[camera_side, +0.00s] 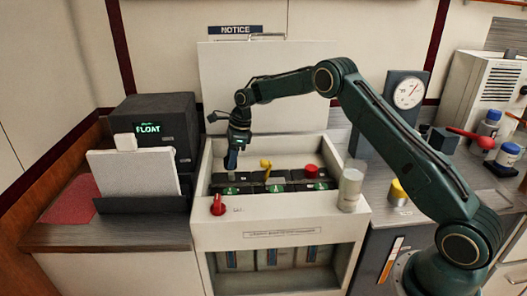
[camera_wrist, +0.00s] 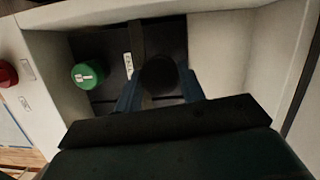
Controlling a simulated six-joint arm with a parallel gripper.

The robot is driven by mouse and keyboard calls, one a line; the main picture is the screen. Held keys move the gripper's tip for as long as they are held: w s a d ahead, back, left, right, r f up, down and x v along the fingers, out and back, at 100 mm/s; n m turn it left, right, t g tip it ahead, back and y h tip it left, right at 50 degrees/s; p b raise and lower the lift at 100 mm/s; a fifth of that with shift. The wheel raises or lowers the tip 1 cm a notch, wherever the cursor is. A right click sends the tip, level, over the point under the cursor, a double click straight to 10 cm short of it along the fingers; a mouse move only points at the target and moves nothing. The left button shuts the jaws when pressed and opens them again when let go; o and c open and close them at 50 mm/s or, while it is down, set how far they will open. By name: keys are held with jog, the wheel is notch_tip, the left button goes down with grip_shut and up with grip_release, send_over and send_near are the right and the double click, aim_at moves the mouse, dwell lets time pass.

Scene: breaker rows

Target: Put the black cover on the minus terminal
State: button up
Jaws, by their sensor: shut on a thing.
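My gripper (camera_side: 231,165) points down over the left end of the row of black battery blocks (camera_side: 275,182) in the white tray-like bay. In the wrist view its two blue fingers (camera_wrist: 159,93) are shut on a dark round thing, which looks like the black cover (camera_wrist: 159,74). The cover cannot be made out in the side view. Below it is the dark top of a block with a white label (camera_wrist: 128,66). The minus terminal cannot be made out. I cannot tell whether the cover touches the block.
A green round cap (camera_wrist: 87,74) sits left of the fingers. A red knob (camera_side: 217,206) is on the front ledge. A yellow piece (camera_side: 266,164) and a red cap (camera_side: 311,170) stand on the blocks. A pale cylinder (camera_side: 350,187) stands right. Bay walls (camera_wrist: 225,50) are close.

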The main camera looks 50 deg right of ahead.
aim_at(231, 173)
jog(key=shift+f, duration=2.35)
jog(key=shift+f, duration=0.15)
jog(key=o, duration=1)
jog(key=shift+c, duration=0.2)
jog(key=v, duration=1.2)
jog(key=shift+r, duration=0.2)
